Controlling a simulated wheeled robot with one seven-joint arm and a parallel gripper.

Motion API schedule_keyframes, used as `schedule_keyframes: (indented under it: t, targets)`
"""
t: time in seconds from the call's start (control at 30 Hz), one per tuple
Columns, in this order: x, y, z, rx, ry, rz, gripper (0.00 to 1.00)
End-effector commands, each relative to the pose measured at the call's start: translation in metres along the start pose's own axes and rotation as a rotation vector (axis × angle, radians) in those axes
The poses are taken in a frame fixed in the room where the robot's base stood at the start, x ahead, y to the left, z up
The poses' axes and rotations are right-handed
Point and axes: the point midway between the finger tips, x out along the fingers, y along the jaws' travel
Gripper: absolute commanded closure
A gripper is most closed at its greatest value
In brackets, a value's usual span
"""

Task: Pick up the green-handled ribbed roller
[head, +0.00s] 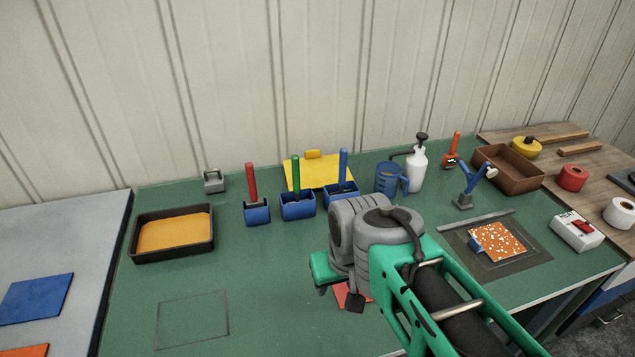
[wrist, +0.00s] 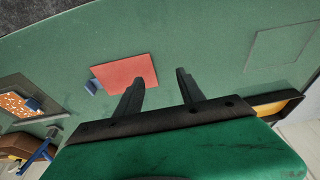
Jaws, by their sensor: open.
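The green-handled roller (head: 296,174) stands upright in the middle of three blue holders (head: 298,206) towards the back of the green bench. Its roller end is hidden inside the holder, so I cannot see ribs. My gripper is open and empty in the wrist view (wrist: 161,76), pointing down over the bench near a red sheet (wrist: 125,72). In the head view it is right of and nearer than the roller, well apart from it, with its fingers partly hidden by my wrist. The roller is not visible in the wrist view.
A red-handled tool (head: 251,182) and a blue-handled tool (head: 343,168) stand in holders either side. A yellow sheet (head: 318,173) lies behind. A black tray (head: 172,250) with yellow content sits left, a blue jug (head: 389,178) right. The front-left bench is clear.

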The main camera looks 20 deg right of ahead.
Motion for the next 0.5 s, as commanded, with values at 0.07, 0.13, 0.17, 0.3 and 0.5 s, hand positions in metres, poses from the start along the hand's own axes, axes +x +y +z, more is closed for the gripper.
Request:
schedule_keyframes:
  t: [0.07, 0.13, 0.17, 0.3, 0.5]
  targets:
    - [-0.021, -0.006, -0.031, -0.013, -0.013, -0.008, 0.55]
    - [-0.041, -0.006, -0.070, -0.008, -0.036, -0.013, 0.55]
    - [-0.049, -0.006, -0.089, -0.006, -0.046, -0.015, 0.55]
    - [-0.074, -0.002, -0.185, 0.012, -0.102, -0.020, 0.55]
    - [-0.067, 0.003, -0.298, 0.018, -0.180, -0.021, 0.55]
